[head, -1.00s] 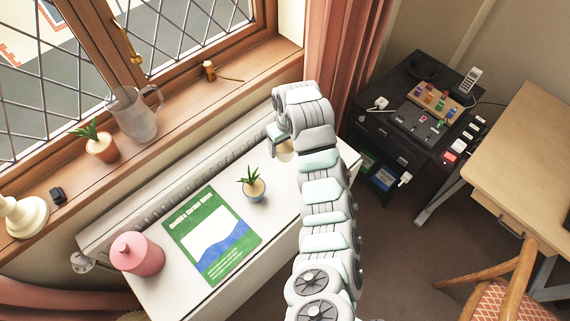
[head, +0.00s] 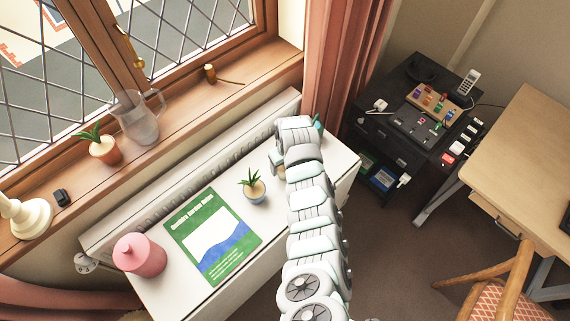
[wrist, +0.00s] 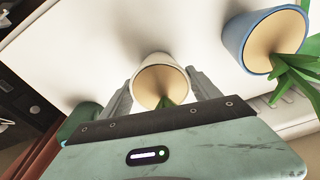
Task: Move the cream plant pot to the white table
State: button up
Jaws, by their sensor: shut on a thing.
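The white table (head: 172,293) stands below the window sill. In the wrist view, the cream plant pot (wrist: 162,62) sits between the two fingers of my gripper (wrist: 161,88), which is shut on it. Its soil and some green leaves show. White table surface is behind the pot; I cannot tell whether the pot touches it. In the head view, my gripper (head: 276,160) is low over the table's right half, and my arm hides the cream pot. A blue pot with a spiky plant (head: 254,190) stands left of my gripper, apart from the cream pot.
A green book (head: 212,236) and a pink canister (head: 138,254) lie left on the table. A green object (head: 318,121) shows partly behind my arm. A glass jug (head: 136,118) and a terracotta pot (head: 107,153) stand on the sill. A dark cabinet (head: 385,150) stands right.

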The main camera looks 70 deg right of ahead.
jog(key=shift+f, duration=0.1)
jog(key=o, duration=1.9)
jog(key=r, duration=0.4)
jog(key=r+b, duration=0.1)
jog(key=r, duration=0.3)
jog(key=s+r+b, duration=0.1)
jog(key=r, duration=0.3)
jog(key=shift+s+a+r, duration=0.1)
jog(key=shift+a, duration=0.3)
